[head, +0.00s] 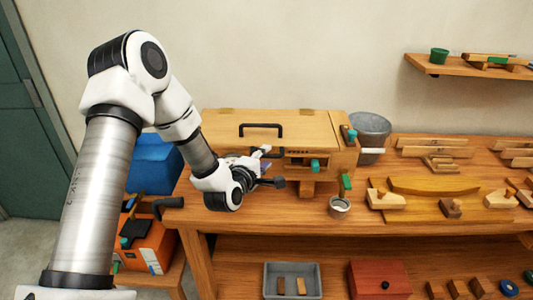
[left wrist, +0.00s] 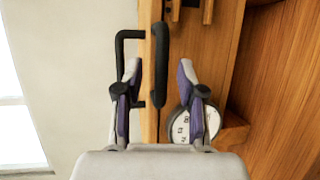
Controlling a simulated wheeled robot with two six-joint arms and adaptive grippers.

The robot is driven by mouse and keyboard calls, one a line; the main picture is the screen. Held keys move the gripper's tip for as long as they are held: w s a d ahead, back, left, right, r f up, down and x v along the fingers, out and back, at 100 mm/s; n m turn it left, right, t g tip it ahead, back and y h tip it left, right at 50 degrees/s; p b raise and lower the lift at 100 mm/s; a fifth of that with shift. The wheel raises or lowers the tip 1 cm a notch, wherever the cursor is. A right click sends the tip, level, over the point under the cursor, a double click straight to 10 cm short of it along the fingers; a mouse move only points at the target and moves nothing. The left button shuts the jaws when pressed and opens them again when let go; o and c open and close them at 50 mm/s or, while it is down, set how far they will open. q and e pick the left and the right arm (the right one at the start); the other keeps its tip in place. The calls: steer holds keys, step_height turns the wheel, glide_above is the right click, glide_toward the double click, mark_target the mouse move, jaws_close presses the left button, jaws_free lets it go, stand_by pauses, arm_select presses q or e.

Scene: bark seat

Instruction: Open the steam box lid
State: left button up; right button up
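The steam box is a long wooden box on the bench, and its lid (head: 225,126) lies flat and closed in the head view. A black bracket handle (head: 261,127) stands on the lid; in the left wrist view a thin black bracket (left wrist: 128,38) shows beyond the left finger. A thicker dark bar handle (left wrist: 161,50) shows on the box, ahead of the gap between the fingers. My left gripper (head: 266,163) is at the front of the box, open with nothing between its pads; it also shows in the left wrist view (left wrist: 160,85). My right gripper is out of view.
A round dial gauge (left wrist: 183,125) sits partly behind the right finger. Wooden forms (head: 433,186) cover the right bench. A blue container (head: 155,165) is left of the bench.

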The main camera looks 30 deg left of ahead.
arm_select(q)
steer(key=shift+w+a, duration=0.1)
steer(key=shift+w, duration=0.55)
steer(key=shift+w+a+f, duration=0.2)
steer(key=shift+w+f, duration=0.15)
steer(key=shift+s+d+r, duration=0.1)
jaws_close()
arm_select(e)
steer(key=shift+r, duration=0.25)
arm_select(q)
steer(key=shift+r, duration=0.1)
